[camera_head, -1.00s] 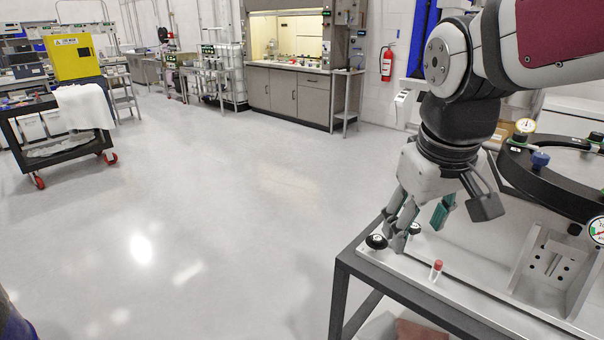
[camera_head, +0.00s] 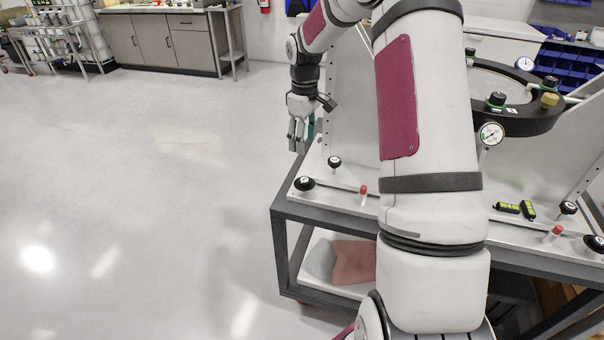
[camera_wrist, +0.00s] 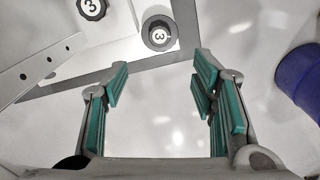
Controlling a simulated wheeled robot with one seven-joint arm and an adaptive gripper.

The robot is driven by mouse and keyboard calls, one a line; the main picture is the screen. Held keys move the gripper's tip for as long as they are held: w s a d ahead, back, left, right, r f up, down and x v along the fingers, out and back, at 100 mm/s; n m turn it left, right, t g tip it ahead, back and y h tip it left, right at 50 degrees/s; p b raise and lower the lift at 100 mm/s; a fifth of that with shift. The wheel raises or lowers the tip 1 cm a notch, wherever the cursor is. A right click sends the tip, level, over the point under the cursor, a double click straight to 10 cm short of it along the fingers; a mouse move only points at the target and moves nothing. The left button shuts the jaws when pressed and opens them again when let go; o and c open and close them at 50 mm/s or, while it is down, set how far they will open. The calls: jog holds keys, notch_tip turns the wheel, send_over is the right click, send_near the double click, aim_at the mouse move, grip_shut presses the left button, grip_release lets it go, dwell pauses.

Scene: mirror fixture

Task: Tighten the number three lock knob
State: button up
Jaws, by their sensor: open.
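Two black knobs bearing a "3" show in the wrist view: one knob (camera_wrist: 159,33) near the plate's corner, another knob (camera_wrist: 92,8) farther in, at the top edge. In the head view, a black knob (camera_head: 304,183) sits at the fixture's left front corner and a second knob (camera_head: 334,162) just behind it. Their numbers are too small to read there. My gripper (camera_head: 297,148) hangs beyond these knobs, by the table's left edge, apart from both. In the wrist view my gripper (camera_wrist: 162,72) is open, with nothing between its green-padded fingers.
A red-capped pin (camera_head: 363,195) stands on the plate. A black ring with gauges (camera_head: 491,133) is mounted at right, with yellow-black items (camera_head: 516,208) in front. My arm hides the middle of the fixture. A blue cylinder (camera_wrist: 300,75) is at the wrist view's right. Floor at left is clear.

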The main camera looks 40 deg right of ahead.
aim_at(304, 179)
notch_tip(304, 179, down, 14)
jog(key=shift+r+p, duration=0.1)
jog(key=shift+p, duration=0.55)
jog(key=c, duration=1.1)
